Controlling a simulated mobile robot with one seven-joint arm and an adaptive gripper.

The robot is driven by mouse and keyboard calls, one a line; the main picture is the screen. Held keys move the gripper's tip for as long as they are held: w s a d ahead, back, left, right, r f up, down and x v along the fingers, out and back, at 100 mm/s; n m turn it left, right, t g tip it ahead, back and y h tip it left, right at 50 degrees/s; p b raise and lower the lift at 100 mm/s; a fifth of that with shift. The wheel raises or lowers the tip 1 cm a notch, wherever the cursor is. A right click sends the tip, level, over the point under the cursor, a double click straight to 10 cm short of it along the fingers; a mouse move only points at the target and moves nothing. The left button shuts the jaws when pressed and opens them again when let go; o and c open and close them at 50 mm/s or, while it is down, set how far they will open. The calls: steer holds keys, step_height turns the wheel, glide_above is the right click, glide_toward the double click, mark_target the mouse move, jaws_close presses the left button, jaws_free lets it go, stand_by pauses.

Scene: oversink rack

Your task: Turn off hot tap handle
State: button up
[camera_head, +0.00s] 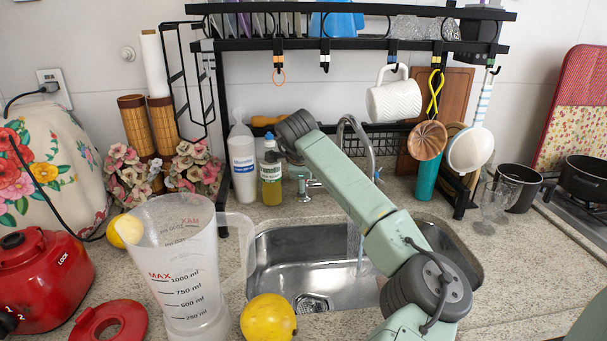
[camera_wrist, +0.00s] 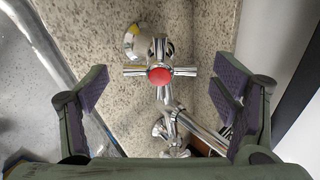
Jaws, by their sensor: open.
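The hot tap handle (camera_wrist: 160,74) is a chrome cross with a red centre cap, seen in the middle of the wrist view. My gripper (camera_wrist: 160,93) is open, with one purple-padded finger on each side of the handle and apart from it. In the head view my arm hides the gripper. A chrome tap body (camera_head: 306,188) shows low behind the sink, left of my arm. The curved chrome spout (camera_head: 356,130) rises behind my arm. A pale stream, which looks like running water (camera_head: 361,250), falls into the sink.
The steel sink (camera_head: 300,262) lies below my arm. A soap bottle (camera_head: 271,180) and a white bottle (camera_head: 242,165) stand left of the tap. The black rack (camera_head: 350,44) spans above, with a hanging white mug (camera_head: 394,100). A clear measuring jug (camera_head: 185,265) stands front left.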

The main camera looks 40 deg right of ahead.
steer(key=shift+x, duration=0.85)
steer(key=shift+c, duration=0.3)
steer(key=c, duration=1.1)
steer(key=shift+c, duration=0.2)
steer(key=m+b, duration=0.2)
steer(key=b, duration=0.1)
steer(key=shift+m, duration=0.4)
steer(key=m+b, duration=0.2)
steer(key=m, duration=0.2)
steer(key=shift+r+y+b, duration=0.15)
steer(key=shift+y+b, duration=0.2)
steer(key=shift+y, duration=0.05)
steer(key=shift+w+m, duration=0.1)
steer(key=shift+m, duration=0.5)
